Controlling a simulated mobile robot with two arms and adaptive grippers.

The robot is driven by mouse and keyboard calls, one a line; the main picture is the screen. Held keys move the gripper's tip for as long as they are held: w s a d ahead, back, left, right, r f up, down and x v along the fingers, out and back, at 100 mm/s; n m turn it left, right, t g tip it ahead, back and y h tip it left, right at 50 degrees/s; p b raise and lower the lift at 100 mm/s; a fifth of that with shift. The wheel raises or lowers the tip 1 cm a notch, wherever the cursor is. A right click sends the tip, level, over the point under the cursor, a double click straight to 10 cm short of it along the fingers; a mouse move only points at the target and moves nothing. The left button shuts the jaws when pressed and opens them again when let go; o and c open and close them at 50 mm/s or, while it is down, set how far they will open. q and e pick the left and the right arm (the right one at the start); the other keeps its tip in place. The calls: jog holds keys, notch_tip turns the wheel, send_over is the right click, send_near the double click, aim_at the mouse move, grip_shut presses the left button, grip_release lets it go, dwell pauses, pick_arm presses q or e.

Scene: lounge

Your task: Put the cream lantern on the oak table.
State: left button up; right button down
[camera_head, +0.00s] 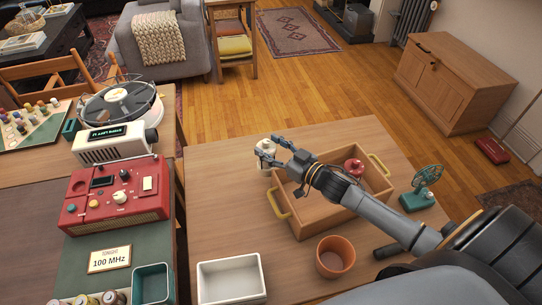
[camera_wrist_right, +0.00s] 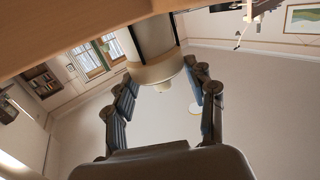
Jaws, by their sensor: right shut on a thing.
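The cream lantern (camera_head: 266,169) is at the far left corner of the wooden tray in the head view, partly covered by my fingers. In the right wrist view the cream lantern (camera_wrist_right: 153,48) shows as a pale cylinder between the fingers. My right gripper (camera_head: 272,155) is shut on it; the fingers also show in the wrist view (camera_wrist_right: 163,88). The light wood table (camera_head: 215,215), which looks like the oak table, lies beneath. I cannot tell whether the lantern's base touches it. My left gripper is not in view.
The wooden tray (camera_head: 311,226) with yellow handles holds a red thing (camera_head: 353,167). A terracotta pot (camera_head: 335,257), a white dish (camera_head: 231,283) and a teal device (camera_head: 418,199) stand around it. A red radio (camera_head: 115,197) is left. Bare tabletop lies left of the tray.

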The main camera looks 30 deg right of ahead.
aim_at(274, 157)
notch_tip(274, 157, down, 3)
jog(key=shift+f, duration=0.2)
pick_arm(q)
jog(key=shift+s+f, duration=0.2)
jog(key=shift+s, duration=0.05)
pick_arm(e)
jog(key=shift+f, duration=0.1)
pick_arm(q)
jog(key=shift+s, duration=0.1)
pick_arm(e)
jog(key=shift+f+b, duration=0.15)
jog(key=shift+b, duration=0.15)
jog(key=shift+c, duration=2.3)
grip_release()
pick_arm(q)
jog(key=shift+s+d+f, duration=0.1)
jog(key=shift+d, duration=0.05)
